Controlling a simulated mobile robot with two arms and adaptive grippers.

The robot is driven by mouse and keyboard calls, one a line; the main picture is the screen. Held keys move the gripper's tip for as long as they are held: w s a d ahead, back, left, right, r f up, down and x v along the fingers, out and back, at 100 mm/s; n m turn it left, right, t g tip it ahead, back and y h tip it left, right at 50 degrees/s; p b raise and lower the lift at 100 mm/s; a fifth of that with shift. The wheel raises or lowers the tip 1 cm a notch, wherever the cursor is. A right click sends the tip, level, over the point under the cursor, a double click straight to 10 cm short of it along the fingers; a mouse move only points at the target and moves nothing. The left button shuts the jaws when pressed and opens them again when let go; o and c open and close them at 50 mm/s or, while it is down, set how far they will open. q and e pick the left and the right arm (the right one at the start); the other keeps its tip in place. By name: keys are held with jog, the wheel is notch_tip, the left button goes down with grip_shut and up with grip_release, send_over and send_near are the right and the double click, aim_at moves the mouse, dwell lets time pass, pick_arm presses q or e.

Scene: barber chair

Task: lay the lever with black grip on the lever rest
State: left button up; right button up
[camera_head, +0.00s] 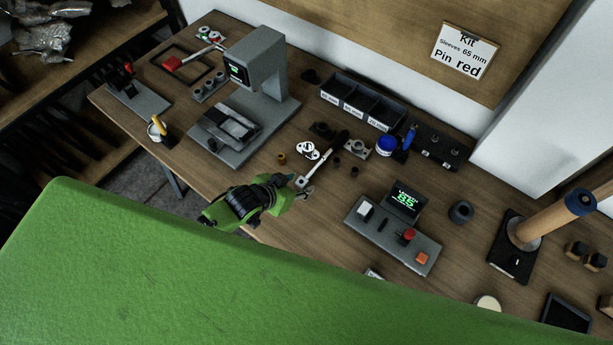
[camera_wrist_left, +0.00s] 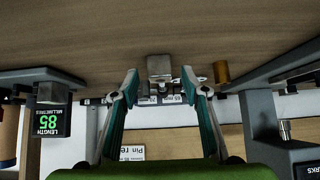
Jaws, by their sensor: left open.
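The lever with black grip (camera_head: 341,138) lies on the wooden bench. Its black grip points up and right, and its thin metal shaft runs down left to a square metal end. My left gripper (camera_head: 301,189) is open at that end. In the left wrist view, a metal block (camera_wrist_left: 160,67), which looks like this end, is just beyond and between the open fingertips (camera_wrist_left: 160,86). Nothing is held. I cannot tell for certain which fixture is the lever rest. My right gripper is not in view.
A grey press (camera_head: 262,85) stands left. A control box with a display reading 85 (camera_head: 403,199) stands right. A red-gripped tool (camera_head: 184,61) lies at far left. Small rings lie around the lever.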

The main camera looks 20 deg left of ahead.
pick_arm(q)
grip_shut()
jog(key=shift+r, duration=0.15)
